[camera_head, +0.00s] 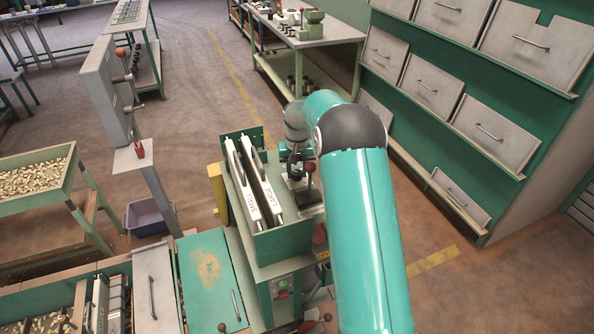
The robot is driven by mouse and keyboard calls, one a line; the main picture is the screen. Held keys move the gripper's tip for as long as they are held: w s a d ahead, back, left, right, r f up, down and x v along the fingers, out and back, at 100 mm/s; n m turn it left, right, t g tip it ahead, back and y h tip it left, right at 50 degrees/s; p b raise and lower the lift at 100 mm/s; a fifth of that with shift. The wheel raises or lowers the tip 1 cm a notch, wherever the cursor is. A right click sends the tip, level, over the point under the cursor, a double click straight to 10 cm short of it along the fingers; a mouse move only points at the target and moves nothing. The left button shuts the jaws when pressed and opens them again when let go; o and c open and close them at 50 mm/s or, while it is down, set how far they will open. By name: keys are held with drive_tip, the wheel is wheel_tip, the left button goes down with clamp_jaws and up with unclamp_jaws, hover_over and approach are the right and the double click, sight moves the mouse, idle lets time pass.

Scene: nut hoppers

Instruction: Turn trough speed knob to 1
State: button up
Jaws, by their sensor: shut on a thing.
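The green machine (285,245) stands in the middle, with two pale troughs (264,188) marked "SMALL" and "LARGE" on top. My arm rises from the bottom right and bends over the machine's right side.
Green and red buttons (283,289) are on the machine's front. A grey panel on a post (112,90) stands at the left, near a tray of nuts (35,180). A drawer cabinet (470,110) lines the right. Open floor (450,290) lies at the lower right.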

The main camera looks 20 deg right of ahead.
sight(297, 172)
drive_tip(key=shift+r, duration=0.1)
drive_tip(key=o, duration=1)
drive_tip(key=shift+c, duration=0.2)
wheel_tip(297, 172, up, 14)
